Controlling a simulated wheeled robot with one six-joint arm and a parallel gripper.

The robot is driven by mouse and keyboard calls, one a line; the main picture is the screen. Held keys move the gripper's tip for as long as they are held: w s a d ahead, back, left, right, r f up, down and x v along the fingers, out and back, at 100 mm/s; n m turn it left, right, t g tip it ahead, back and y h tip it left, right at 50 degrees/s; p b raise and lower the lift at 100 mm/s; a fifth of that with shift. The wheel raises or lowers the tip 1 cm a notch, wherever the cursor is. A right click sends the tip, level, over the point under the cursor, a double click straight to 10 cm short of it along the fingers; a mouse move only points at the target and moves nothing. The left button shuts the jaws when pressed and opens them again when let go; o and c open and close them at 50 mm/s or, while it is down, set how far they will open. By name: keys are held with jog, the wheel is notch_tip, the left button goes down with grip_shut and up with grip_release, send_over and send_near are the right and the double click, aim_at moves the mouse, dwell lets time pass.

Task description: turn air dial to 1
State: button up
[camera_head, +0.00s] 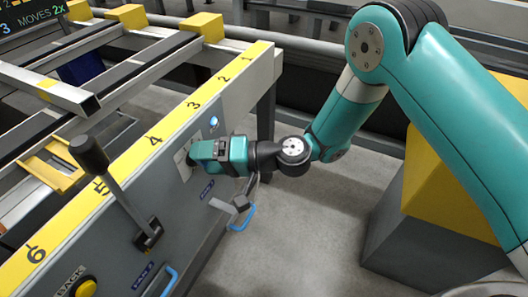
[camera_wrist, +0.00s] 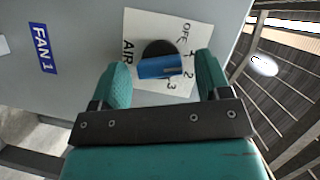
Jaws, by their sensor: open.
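The air dial (camera_wrist: 160,66) is a blue bar knob on a black round base, on a white plate (camera_wrist: 140,25) marked AIR, OFF, 1, 2 and 3. In the wrist view the bar lies nearly level, its right end with a pale mark toward the 2. My gripper (camera_wrist: 162,78) is open, with one teal finger on each side of the bar, apart from its ends as far as I can see. In the head view my gripper (camera_head: 192,153) is at the grey panel and hides the dial; only part of the white plate (camera_head: 182,161) shows.
A black-handled lever (camera_head: 90,155) stands left on the panel, and a smaller lever (camera_head: 240,203) sits below my gripper. Blue handles (camera_head: 243,218) stick out from the panel. A yellow button (camera_head: 86,288) marked BACK is at lower left. A FAN 1 label (camera_wrist: 43,48) is beside the plate.

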jog(key=d+r, duration=0.2)
jog(key=d, duration=1.5)
jog(key=shift+s+r, duration=0.15)
jog(key=s+d+r+n+h, duration=0.4)
jog(key=s+d+r+h, duration=0.75)
jog(key=s+r, duration=0.35)
notch_tip(320, 180, up, 21)
jog(key=p, duration=2)
jog(key=shift+s+d+h+p, duration=0.15)
jog(key=shift+s+h+p, duration=0.05)
jog(key=shift+h+p, duration=0.2)
